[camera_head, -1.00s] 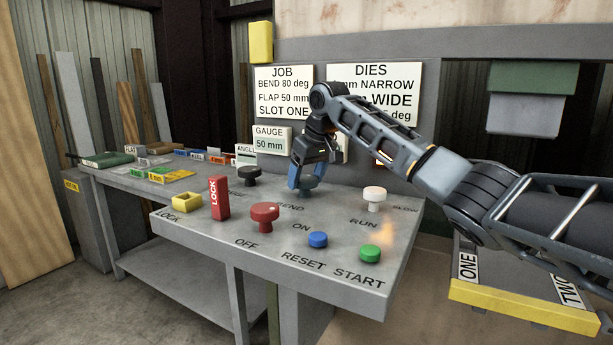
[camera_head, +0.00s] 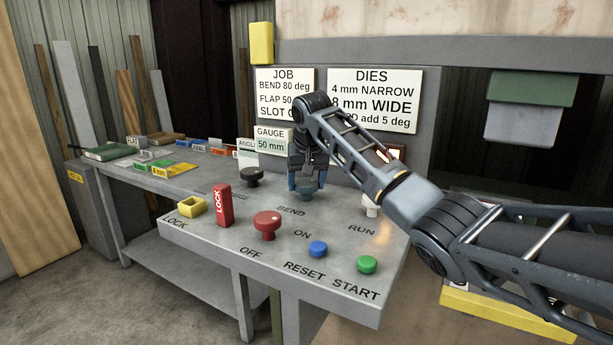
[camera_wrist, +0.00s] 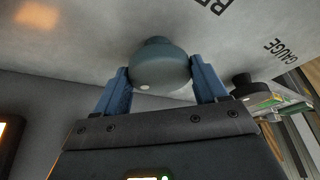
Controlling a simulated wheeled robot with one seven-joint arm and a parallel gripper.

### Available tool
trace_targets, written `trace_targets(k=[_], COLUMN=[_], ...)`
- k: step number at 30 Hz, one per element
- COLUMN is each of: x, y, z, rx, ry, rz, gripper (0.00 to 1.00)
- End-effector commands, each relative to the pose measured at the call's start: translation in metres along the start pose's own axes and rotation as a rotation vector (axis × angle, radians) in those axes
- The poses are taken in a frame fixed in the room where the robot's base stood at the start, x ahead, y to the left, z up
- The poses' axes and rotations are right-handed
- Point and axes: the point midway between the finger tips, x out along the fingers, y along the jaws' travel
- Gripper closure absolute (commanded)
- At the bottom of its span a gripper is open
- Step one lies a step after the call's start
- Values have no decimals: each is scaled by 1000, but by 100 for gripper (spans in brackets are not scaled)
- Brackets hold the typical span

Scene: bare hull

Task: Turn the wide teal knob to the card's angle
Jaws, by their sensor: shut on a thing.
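The wide teal knob (camera_head: 309,188) stands on the grey console top (camera_head: 195,232), behind the BEND label. My gripper (camera_head: 306,184) is shut on the knob, reaching it from above and behind. In the wrist view the two blue fingers of my gripper (camera_wrist: 161,85) sit on either side of the teal knob (camera_wrist: 160,65), which has a small pale dot near its edge. The job card (camera_head: 285,92) on the back panel reads BEND 80 deg, its lower lines partly hidden by my arm. The dies card (camera_head: 374,101) shows 4 mm NARROW, 8 mm WIDE and "add 5 deg".
A gauge sign (camera_head: 271,140) reads 50 mm.

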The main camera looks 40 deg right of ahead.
Motion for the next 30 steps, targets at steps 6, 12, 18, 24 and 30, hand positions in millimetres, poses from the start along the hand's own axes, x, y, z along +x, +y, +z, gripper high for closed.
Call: trace_targets(k=[6,12,18,24,30], x=[0,0,0,0,-4], y=[1,1,1,0,0], z=[0,0,0,0,0], rx=[12,11,11,10,10], ry=[1,1,1,1,1], rz=[6,6,5,5,4], gripper=[59,59,12,4,4])
